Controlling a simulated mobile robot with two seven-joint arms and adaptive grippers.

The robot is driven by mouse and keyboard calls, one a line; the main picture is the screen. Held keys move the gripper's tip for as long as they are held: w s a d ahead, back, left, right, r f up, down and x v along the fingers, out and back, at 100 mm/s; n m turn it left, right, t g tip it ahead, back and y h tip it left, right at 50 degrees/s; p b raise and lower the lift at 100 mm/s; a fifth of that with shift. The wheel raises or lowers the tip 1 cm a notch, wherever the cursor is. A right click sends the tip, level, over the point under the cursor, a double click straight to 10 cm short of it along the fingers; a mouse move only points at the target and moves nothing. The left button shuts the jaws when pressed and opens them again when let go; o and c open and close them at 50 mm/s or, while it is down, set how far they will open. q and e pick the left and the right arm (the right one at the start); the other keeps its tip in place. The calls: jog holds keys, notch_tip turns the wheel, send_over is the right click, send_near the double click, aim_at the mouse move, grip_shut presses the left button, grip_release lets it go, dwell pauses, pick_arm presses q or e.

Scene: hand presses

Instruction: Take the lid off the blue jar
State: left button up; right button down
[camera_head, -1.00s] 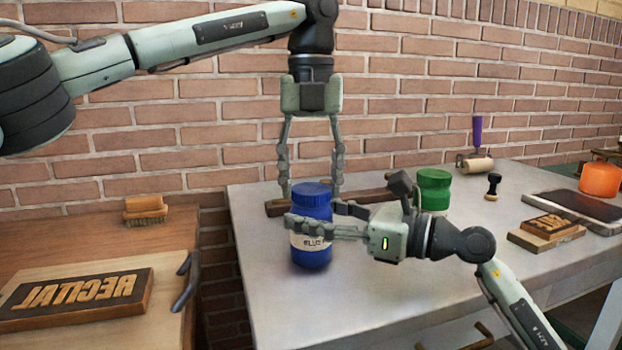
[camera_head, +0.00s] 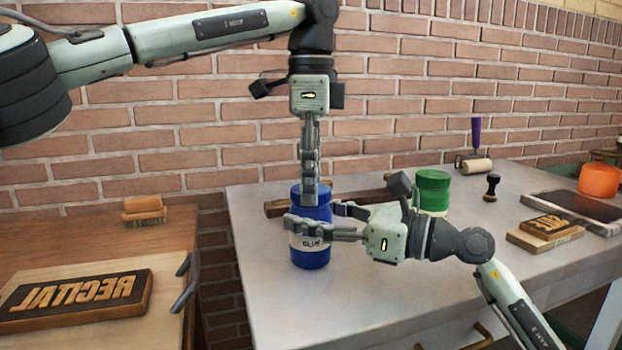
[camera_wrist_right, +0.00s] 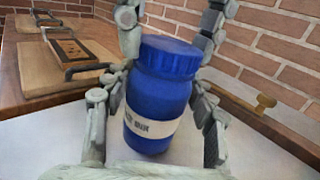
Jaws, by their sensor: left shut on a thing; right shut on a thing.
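The blue jar (camera_head: 312,257) with a label reading GLUE stands upright on the grey table. Its blue lid (camera_head: 324,193) sits on top and also shows in the right wrist view (camera_wrist_right: 172,57). My right gripper (camera_head: 314,216) is shut around the jar's body from the right, below the lid. In the right wrist view its fingers lie on both sides of the body (camera_wrist_right: 160,98). My left gripper (camera_head: 309,198) points straight down from above and is shut on the lid, one finger on each side. In the head view its near finger hides part of the lid.
A green jar (camera_head: 433,190) stands behind my right wrist. A dark bar (camera_head: 275,208) lies behind the blue jar. A roller (camera_head: 477,165), a stamp (camera_head: 492,187) and an orange pot (camera_head: 599,179) are farther right. The table front is clear.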

pick_arm(q)
jog(key=shift+r, duration=0.15)
pick_arm(e)
jog(key=shift+f, duration=0.1)
pick_arm(q)
jog(key=shift+r, duration=0.95)
jog(key=shift+r, duration=2)
pick_arm(e)
jog(key=shift+c, duration=2.3)
grip_release()
